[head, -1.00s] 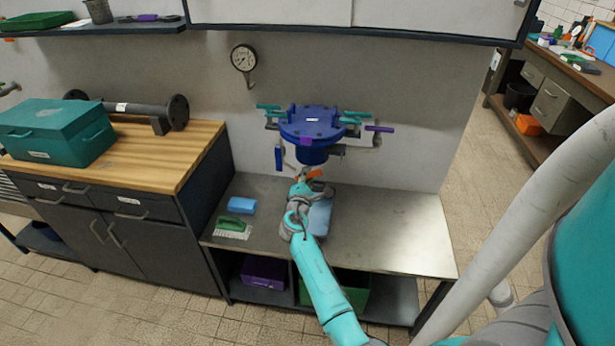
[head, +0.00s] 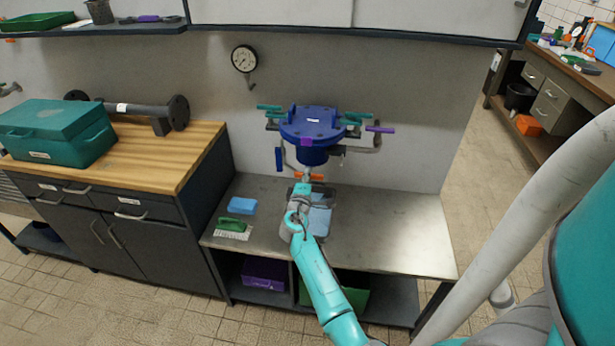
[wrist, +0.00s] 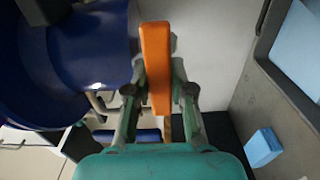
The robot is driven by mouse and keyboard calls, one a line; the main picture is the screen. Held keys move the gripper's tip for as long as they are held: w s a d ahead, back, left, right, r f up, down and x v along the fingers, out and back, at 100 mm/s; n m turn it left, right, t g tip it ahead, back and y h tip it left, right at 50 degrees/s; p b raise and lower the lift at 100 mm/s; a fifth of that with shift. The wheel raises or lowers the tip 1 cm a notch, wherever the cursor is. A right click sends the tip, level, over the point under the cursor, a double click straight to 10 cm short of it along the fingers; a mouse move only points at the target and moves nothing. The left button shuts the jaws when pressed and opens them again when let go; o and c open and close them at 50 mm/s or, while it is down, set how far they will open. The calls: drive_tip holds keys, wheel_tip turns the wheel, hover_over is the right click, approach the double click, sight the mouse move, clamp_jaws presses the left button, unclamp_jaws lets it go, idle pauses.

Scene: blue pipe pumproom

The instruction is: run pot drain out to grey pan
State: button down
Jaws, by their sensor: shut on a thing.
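The blue pot (head: 312,130) is fixed at the wall above the metal bench, with its rounded side at the left of the wrist view (wrist: 70,60). An orange drain lever (wrist: 156,65) shows below the pot, and also in the head view (head: 316,177). My gripper (wrist: 158,90) is shut on this lever, one finger on each side. The grey pan (wrist: 262,45) lies below on the bench, partly hidden by my arm in the head view. A light blue surface shows inside it. I cannot tell whether liquid is flowing.
A blue sponge (head: 242,205) and a green brush (head: 232,228) lie on the bench left of my arm. Teal and purple handles surround the pot, including a purple one (head: 380,129) at right. The bench's right side (head: 400,230) is clear.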

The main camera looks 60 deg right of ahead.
idle(0.3)
drive_tip(key=c, duration=1)
unclamp_jaws()
drive_tip(key=shift+a, duration=0.15)
drive_tip(key=v, duration=0.7)
drive_tip(key=shift+s+a, duration=0.2)
drive_tip(key=shift+a, duration=0.15)
